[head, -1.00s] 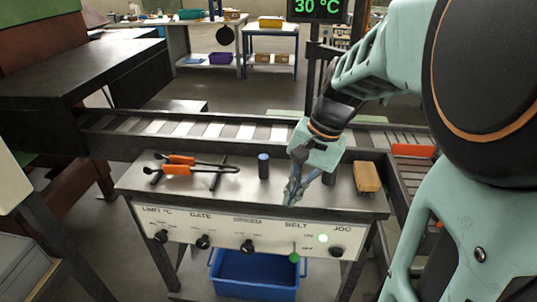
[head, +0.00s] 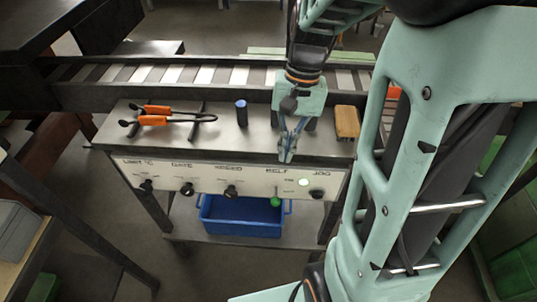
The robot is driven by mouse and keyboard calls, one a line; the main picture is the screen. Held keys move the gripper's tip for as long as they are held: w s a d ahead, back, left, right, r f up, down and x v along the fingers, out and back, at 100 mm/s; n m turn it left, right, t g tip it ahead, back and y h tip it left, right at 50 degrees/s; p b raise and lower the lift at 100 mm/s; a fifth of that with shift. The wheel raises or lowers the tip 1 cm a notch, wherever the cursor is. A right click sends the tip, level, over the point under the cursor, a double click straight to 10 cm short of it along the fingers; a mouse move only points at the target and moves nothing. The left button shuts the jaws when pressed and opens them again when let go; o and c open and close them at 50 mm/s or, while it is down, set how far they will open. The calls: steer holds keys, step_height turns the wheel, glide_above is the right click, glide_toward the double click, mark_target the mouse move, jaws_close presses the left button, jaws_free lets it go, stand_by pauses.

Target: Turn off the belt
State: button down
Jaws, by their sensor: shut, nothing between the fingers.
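The control console has a white front panel (head: 250,181) with labels for several controls. Under the BELT label is a lever with a green ball end (head: 277,202), pointing downward. A green-white lamp (head: 303,182) to its right is lit. My gripper (head: 287,158) points down over the console's front edge, just above the BELT label. It is shut and empty, apart from the lever. ON and OFF marks beside the lever are too small to read clearly now.
Black knobs flank the lever, with the JOG knob (head: 317,194) close on the right. The conveyor (head: 200,76) runs behind. A blue bin (head: 240,216) sits below.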

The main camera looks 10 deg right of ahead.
mark_target(276, 197)
steer(key=f, duration=0.4)
steer(key=s+a+f, duration=0.1)
steer(key=f, duration=0.4)
steer(key=a+f, duration=0.1)
steer(key=f, duration=0.3)
steer(key=shift+s+f+b, duration=0.2)
steer(key=shift+s+b, duration=0.1)
steer(key=shift+b, duration=0.1)
steer(key=shift+w+f, duration=0.1)
